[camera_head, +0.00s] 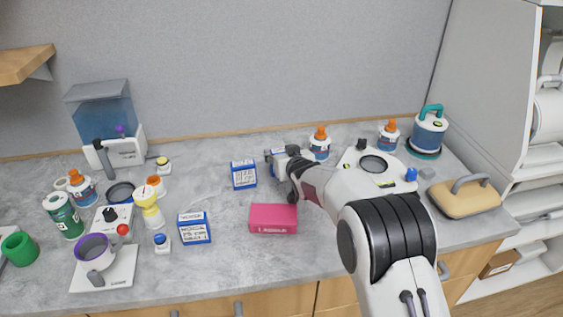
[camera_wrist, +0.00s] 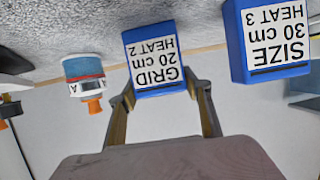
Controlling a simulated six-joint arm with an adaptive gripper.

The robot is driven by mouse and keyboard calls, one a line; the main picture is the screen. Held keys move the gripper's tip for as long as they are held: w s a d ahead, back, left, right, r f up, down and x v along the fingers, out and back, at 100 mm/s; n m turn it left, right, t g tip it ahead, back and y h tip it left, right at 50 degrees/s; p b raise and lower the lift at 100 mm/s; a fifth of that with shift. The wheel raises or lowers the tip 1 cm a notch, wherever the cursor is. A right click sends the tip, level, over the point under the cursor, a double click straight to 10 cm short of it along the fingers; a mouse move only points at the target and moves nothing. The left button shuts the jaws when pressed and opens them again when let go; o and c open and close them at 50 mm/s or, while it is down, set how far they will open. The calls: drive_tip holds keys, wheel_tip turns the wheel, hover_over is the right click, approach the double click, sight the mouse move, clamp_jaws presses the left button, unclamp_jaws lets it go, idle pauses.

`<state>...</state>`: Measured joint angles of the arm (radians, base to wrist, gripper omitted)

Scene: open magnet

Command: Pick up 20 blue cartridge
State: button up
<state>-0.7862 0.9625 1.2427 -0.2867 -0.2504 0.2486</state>
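The blue cartridge labelled "GRID 20 cm HEAT 2" (camera_wrist: 153,52) is between my two fingers in the wrist view, where the scene is upside down. My gripper (camera_wrist: 160,92) has a fingertip at each side of it, close against its edges. I cannot tell whether they press on it. In the head view my gripper (camera_head: 272,158) is low at the back middle of the bench and mostly hides this cartridge. A similar blue cartridge labelled "SIZE 30 cm HEAT 3" (camera_wrist: 268,40) stands beside it, and in the head view (camera_head: 243,174) it is just left of my gripper.
An orange-capped bottle (camera_head: 320,145) stands close to the right of my gripper. A pink box (camera_head: 273,219) lies in front, and another blue-and-white box (camera_head: 194,228) is front left. A white device (camera_head: 372,170) is right, beyond my arm. The grey bench (camera_head: 215,265) is clear near its front.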

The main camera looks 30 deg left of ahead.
drive_tip(key=c, duration=0.4)
drive_tip(key=shift+r, duration=0.15)
drive_tip(key=shift+r, duration=4.8)
drive_tip(key=shift+r, duration=0.1)
drive_tip(key=shift+s, duration=0.1)
